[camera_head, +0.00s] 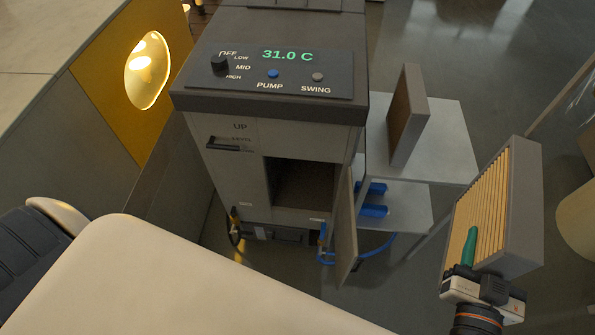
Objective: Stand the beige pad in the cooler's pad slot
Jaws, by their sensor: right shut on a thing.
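The cooler (230,150) stands in the middle, with a dark top and a control panel reading 31.0 C. Its front has a dark rectangular opening (300,184), which looks like the pad slot; the inside looks empty as far as I can see. The narrow door (345,235) at its right side hangs open. The beige pad (482,205), with ridged beige face and grey frame, is upright and slightly tilted at the right, apart from the cooler. My right gripper (477,266) is shut on its lower edge, by a green tab. My left gripper is out of view.
A grey-framed brown pad (408,118) stands on a side shelf (450,140) right of the cooler. A lower shelf (410,208) holds blue parts, with a blue hose below. A yellow panel with a glowing lamp (148,70) is at left.

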